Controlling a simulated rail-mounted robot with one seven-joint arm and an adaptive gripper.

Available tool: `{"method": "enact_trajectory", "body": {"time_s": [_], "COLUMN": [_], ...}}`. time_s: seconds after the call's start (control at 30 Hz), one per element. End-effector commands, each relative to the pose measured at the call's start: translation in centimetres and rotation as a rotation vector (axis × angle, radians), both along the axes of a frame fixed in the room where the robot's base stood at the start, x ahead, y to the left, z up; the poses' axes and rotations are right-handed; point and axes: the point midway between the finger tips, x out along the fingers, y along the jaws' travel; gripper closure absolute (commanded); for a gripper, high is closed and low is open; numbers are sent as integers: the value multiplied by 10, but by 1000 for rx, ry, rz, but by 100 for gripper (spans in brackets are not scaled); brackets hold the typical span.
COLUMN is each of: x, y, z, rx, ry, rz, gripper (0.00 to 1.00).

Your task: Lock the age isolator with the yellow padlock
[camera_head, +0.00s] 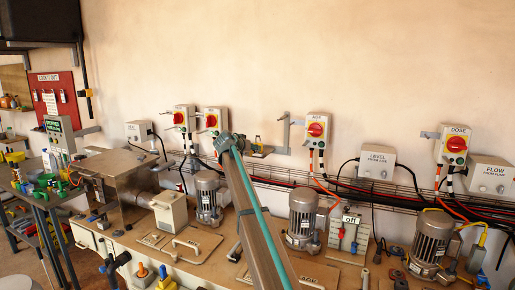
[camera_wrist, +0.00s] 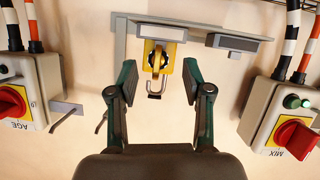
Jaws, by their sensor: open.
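The age isolator (camera_head: 318,130), a grey box with a red rotary handle on a yellow plate, is on the wall right of centre in the head view. It also shows upside down at the left edge of the wrist view (camera_wrist: 30,95). The yellow padlock (camera_wrist: 166,67) is on a small grey wall bracket between the AGE and MIX boxes, its grey shackle pointing down in the wrist picture. My gripper (camera_wrist: 159,76) is open, with its two dark green fingers on either side of the padlock in the picture. Contact with it cannot be told.
The mix isolator (camera_wrist: 285,117) is at the right of the wrist view. Cables and a wire tray (camera_head: 265,183) run below the boxes. Motors (camera_head: 303,220) and fittings crowd the bench.

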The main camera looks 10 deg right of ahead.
Motion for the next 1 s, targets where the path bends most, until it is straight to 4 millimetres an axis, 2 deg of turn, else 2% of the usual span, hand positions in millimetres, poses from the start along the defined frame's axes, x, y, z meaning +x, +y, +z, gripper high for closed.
{"method": "enact_trajectory", "body": {"time_s": [0.03, 0.2, 0.43, 0.47, 0.73, 1.0], "x": [5, 19, 20, 20, 20, 20], "y": [-7, -15, -16, -16, -16, -16], "z": [3, -7, -10, -10, -9, -9], "rx": [0, 1, 1, 1, 0, -1], "ry": [1, 1, -1, -1, 0, -1], "rz": [-1, 0, 1, 1, 0, 0], "gripper": [50, 50, 50, 54, 99, 100]}}
